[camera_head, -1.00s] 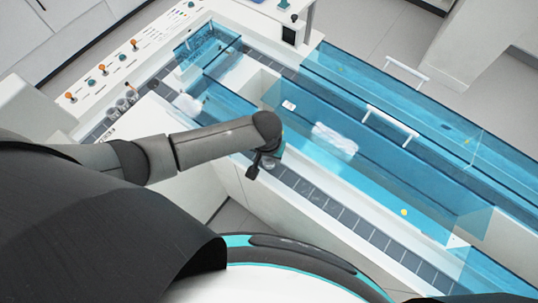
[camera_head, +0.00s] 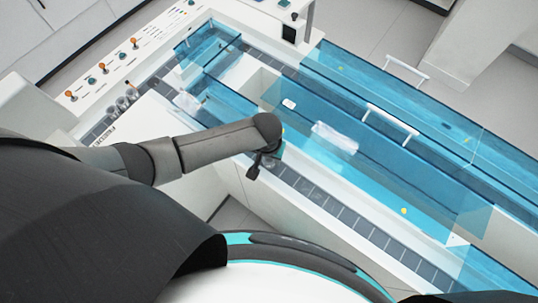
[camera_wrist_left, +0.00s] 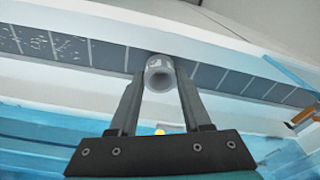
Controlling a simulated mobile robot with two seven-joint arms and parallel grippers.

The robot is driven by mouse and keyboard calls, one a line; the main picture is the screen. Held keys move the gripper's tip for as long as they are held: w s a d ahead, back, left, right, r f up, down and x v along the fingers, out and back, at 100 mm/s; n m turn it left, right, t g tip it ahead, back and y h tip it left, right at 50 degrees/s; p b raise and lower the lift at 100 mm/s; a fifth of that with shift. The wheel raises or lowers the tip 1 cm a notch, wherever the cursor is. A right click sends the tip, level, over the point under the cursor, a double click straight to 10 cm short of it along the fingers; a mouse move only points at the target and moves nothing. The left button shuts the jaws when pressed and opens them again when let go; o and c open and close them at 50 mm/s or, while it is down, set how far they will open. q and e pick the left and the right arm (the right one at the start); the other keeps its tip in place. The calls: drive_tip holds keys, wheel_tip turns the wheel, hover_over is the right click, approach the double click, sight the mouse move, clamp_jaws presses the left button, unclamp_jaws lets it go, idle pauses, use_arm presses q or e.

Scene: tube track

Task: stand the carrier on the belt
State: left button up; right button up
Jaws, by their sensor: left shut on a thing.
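The carrier (camera_wrist_left: 159,74) is a small grey, open-topped cylinder. In the left wrist view it sits between the fingertips of my left gripper (camera_wrist_left: 158,82), which is shut on it. The belt (camera_wrist_left: 225,80) is a dark segmented strip running behind the carrier in that view. In the head view the belt (camera_head: 333,208) runs diagonally along the near side of the blue covers. My left gripper (camera_head: 261,164) is over or beside its near edge there, and the carrier is hard to make out. I cannot tell whether the carrier touches the belt. My right gripper is not in view.
Transparent blue covers (camera_head: 400,165) with white handles (camera_head: 392,125) stand beside the belt. Several small cylinders (camera_head: 122,103) stand at the left, near a panel with orange and teal knobs (camera_head: 103,68). The belt stretch to the lower right looks clear.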

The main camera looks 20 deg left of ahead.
use_arm(q)
drive_tip(key=o, duration=1)
drive_tip(key=shift+o, duration=0.2)
wheel_tip(320, 180, up, 15)
drive_tip(key=s+p, duration=0.1)
drive_tip(key=p, duration=0.4)
drive_tip(key=shift+s, duration=0.4)
drive_tip(key=shift+r, duration=0.1)
